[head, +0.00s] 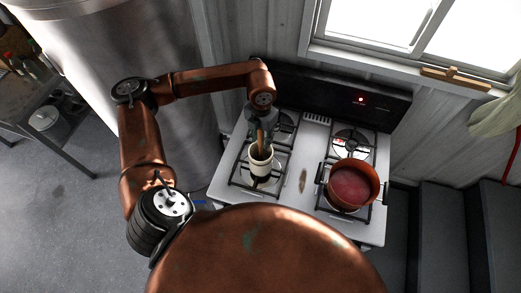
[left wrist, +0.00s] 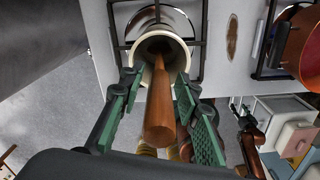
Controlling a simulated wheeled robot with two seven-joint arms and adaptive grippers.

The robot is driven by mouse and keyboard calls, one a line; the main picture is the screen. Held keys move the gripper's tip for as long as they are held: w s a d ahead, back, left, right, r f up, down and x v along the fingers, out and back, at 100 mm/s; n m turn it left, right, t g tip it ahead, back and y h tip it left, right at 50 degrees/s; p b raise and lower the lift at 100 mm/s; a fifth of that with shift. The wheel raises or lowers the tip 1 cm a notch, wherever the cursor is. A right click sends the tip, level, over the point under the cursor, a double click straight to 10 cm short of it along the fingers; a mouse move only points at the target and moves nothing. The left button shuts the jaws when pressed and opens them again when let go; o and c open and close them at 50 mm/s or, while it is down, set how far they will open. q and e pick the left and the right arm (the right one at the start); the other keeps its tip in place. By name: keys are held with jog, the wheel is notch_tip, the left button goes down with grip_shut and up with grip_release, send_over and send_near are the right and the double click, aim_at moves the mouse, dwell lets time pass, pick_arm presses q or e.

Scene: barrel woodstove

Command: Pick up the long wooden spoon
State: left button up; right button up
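The long wooden spoon stands in a cream-coloured crock (head: 260,162) on the front left burner of the stove. Its brown handle (left wrist: 160,112) rises out of the crock towards the camera in the left wrist view. In the head view a short part of the handle (head: 261,137) shows above the crock; the spoon's other end is hidden inside. My left gripper (left wrist: 157,82) is open, with one green-padded finger on each side of the handle and a gap visible on both sides. In the head view the left gripper (head: 262,122) is above the crock. My right gripper is not visible.
A copper pot (head: 350,186) with reddish contents stands on the front right burner. A small brown oval item (head: 302,181) lies on the white stove top (head: 308,150) between the burners. The stove's dark back panel (head: 330,92) rises behind, below a window.

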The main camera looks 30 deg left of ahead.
pick_arm(q)
grip_shut()
jog(key=shift+r, duration=0.15)
